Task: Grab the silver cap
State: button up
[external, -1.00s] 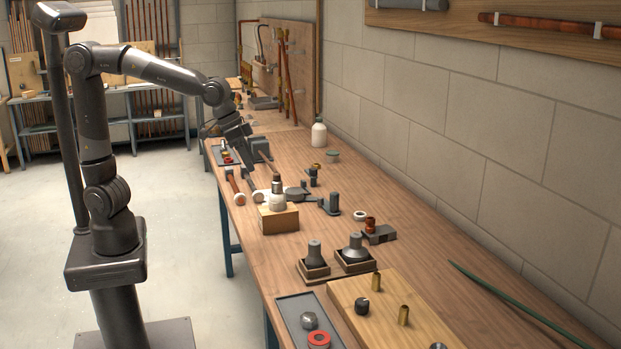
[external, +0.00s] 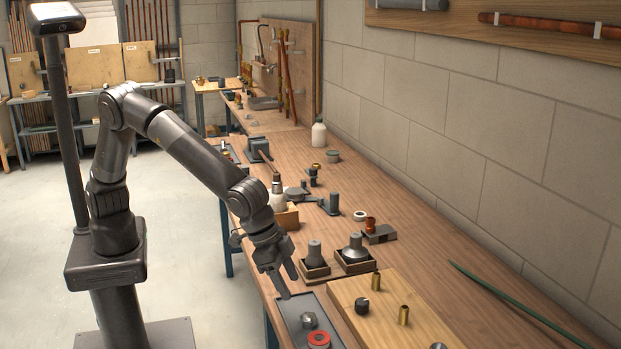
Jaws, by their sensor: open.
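A silver cap (external: 309,320) sits in the grey tray (external: 287,311) at the near edge of the bench, just behind a red ring (external: 319,340). My gripper (external: 289,285) is open and empty, pointing down by the tray's far end. It is behind and left of the silver cap in the picture, apart from it. The exact height of the fingertips above the tray is hard to tell. Another greyish round piece (external: 438,346) is cut off at the bottom edge of the picture.
Right of the tray lies a wooden board (external: 385,325) with brass tubes (external: 403,316) and a dark knob (external: 362,306). Two grey fittings in boxes (external: 314,268) (external: 355,262) stand close to the right of my gripper. The bench's right side is mostly clear, with a green rod (external: 510,300).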

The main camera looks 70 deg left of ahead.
aim_at(308, 315)
jog(key=x, duration=0.4)
jog(key=shift+f, duration=0.1)
jog(key=shift+w+x, duration=0.1)
jog(key=shift+x, duration=1.4)
jog(key=shift+w+x, duration=0.15)
jog(key=shift+x, duration=1.35)
jog(key=shift+d, duration=0.1)
jog(key=c, duration=1.1)
jog(key=shift+r, duration=0.3)
